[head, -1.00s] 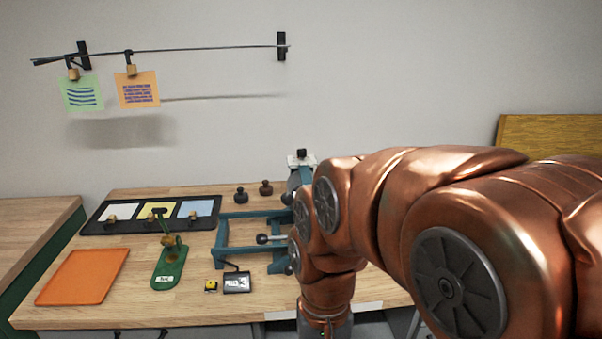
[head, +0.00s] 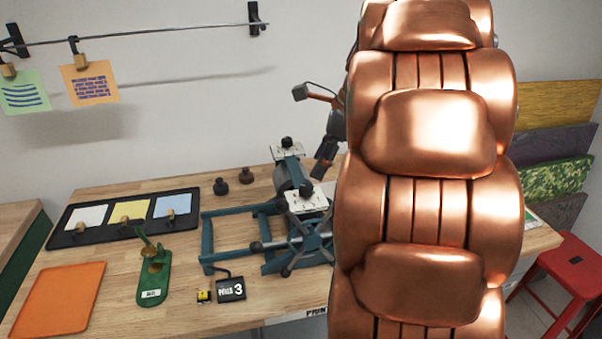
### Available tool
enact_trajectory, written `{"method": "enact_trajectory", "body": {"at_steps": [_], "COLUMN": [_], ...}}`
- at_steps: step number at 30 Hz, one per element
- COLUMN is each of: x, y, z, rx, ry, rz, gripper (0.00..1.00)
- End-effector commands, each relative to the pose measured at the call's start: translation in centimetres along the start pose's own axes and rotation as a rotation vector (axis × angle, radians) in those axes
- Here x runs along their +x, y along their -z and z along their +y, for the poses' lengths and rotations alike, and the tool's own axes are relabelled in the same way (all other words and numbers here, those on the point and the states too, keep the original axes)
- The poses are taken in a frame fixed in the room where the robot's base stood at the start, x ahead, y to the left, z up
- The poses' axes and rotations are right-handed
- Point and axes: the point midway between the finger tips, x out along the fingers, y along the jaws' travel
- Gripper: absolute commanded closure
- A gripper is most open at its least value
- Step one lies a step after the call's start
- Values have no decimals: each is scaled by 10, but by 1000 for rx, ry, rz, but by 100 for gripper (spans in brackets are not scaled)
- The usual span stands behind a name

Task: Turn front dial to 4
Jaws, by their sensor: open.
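A blue-green press (head: 285,235) stands on the wooden bench. Its front dial (head: 306,198) is a white marked plate with a dark knob on top. A similar rear dial (head: 287,151) sits farther back. The front dial's marks are too small to read, so its setting cannot be told. My gripper (head: 324,162) is partly in view, above and just behind the front dial, apart from it. It is open with nothing seen in it. My copper arm hides the press's right side.
A black block marked 3 (head: 231,289) and a small yellow item (head: 204,297) lie in front. A green stand (head: 153,285), orange tray (head: 60,297) and black card tray (head: 80,236) are left. Two dark weights (head: 221,187) stand behind. A red stool (head: 575,272) is right.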

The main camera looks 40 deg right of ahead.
Motion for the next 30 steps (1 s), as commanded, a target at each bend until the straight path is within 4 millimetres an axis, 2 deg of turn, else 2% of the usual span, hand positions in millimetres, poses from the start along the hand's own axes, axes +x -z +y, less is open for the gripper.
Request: {"method": "enact_trajectory", "body": {"at_steps": [3, 8, 21, 30], "x": [-4, 5, 56, 72], "y": [2, 2, 2, 1], "z": [-5, -5, -5, -6], "rx": [38, 44, 40, 38], "ry": [8, 5, 2, 7], "rz": [-7, -8, -6, -7], "gripper": [45, 45, 45, 45]}}
